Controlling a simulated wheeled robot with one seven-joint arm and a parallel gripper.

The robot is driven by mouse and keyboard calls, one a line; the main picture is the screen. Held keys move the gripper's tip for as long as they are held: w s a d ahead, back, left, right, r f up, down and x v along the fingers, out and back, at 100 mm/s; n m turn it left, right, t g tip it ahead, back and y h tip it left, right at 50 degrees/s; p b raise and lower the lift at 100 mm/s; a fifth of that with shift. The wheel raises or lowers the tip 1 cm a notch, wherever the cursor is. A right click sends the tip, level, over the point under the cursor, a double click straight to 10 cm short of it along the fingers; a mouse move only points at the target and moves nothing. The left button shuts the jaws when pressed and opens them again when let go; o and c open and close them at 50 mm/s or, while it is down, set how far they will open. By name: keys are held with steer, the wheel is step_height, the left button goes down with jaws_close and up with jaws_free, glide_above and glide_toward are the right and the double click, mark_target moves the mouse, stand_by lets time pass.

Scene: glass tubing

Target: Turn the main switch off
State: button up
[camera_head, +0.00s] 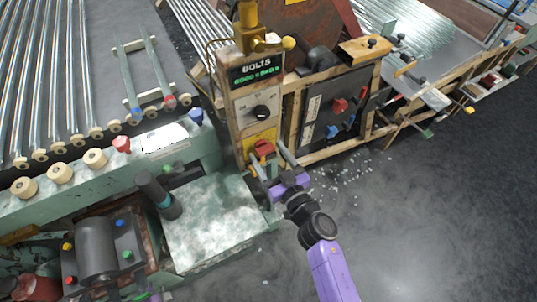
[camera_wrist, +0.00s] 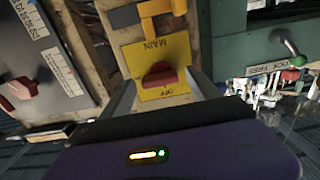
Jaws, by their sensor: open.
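The main switch is a red handle (camera_head: 264,148) on a yellow plate (camera_head: 256,136), low on the front of a wooden control post. In the wrist view the red handle (camera_wrist: 160,73) lies across the yellow plate (camera_wrist: 178,48), which is lettered MAIN and OFF and appears upside down. I cannot tell the switch's setting for certain. My gripper (camera_head: 267,160) is open, its fingers reaching toward the switch. In the wrist view my gripper (camera_wrist: 161,84) has one finger either side of the handle; contact is not clear.
To the right is a dark panel with a red switch (camera_head: 340,105) and a blue one (camera_head: 333,131). A green machine (camera_head: 215,225) stands left of my gripper. Open floor (camera_head: 430,200) lies right.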

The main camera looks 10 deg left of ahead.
steer(key=shift+w+a, duration=0.15)
steer(key=shift+c, duration=0.4)
steer(key=c, duration=1.3)
